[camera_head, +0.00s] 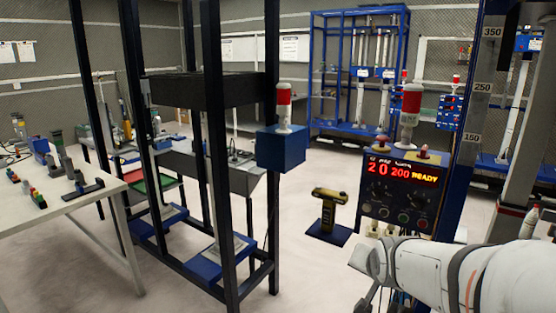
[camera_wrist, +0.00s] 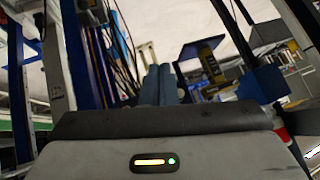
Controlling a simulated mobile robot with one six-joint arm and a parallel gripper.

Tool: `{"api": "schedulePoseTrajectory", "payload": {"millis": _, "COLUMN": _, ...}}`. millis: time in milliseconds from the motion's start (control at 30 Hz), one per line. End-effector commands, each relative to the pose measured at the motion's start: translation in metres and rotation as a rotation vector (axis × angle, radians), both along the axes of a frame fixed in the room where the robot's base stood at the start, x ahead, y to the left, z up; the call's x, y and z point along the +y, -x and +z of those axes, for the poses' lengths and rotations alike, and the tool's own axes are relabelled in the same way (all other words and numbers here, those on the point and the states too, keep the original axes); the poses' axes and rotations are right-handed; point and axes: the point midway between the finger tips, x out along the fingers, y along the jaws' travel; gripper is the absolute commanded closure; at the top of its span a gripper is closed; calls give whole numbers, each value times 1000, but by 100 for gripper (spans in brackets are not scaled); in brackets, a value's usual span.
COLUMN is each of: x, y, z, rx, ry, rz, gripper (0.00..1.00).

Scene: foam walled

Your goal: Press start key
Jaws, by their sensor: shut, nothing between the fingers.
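A control box (camera_head: 395,198) with a lit red display reading "2 0 200 READY" (camera_head: 402,172) stands right of centre in the head view. Round knobs or buttons (camera_head: 403,217) line its lower face, and two reddish knobs sit on top. I cannot tell which one is the start key. My gripper (camera_head: 366,298) is low in front of the box, apart from it, partly cut off by the lower edge. In the wrist view its two bluish fingers (camera_wrist: 158,84) are together and empty. The box is not clearly seen in the wrist view.
A red-and-white beacon lamp (camera_head: 409,103) stands above the box. A yellow-black tool on a blue base (camera_head: 327,222) is left of it. A black frame (camera_head: 225,190) and a white table (camera_head: 75,200) are further left. Pale floor (camera_head: 310,275) lies clear between.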

Motion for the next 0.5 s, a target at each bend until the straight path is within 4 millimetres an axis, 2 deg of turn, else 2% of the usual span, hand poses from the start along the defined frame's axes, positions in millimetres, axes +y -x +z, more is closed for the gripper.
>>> {"api": "schedulePoseTrajectory", "payload": {"millis": 33, "x": 11, "y": 25, "z": 16, "rx": 81, "ry": 36, "rz": 66, "gripper": 100}}
{"api": "schedulePoseTrajectory", "payload": {"millis": 200, "x": 36, "y": 103, "z": 24, "rx": 351, "ry": 124, "rz": 296, "gripper": 100}}
{"api": "schedulePoseTrajectory", "payload": {"millis": 300, "x": 45, "y": 138, "z": 28, "rx": 458, "ry": 148, "rz": 404, "gripper": 100}}
{"api": "schedulePoseTrajectory", "payload": {"millis": 400, "x": 50, "y": 159, "z": 30, "rx": 523, "ry": 160, "rz": 474, "gripper": 100}}
{"api": "schedulePoseTrajectory", "payload": {"millis": 500, "x": 52, "y": 169, "z": 29, "rx": 553, "ry": 165, "rz": 506, "gripper": 100}}
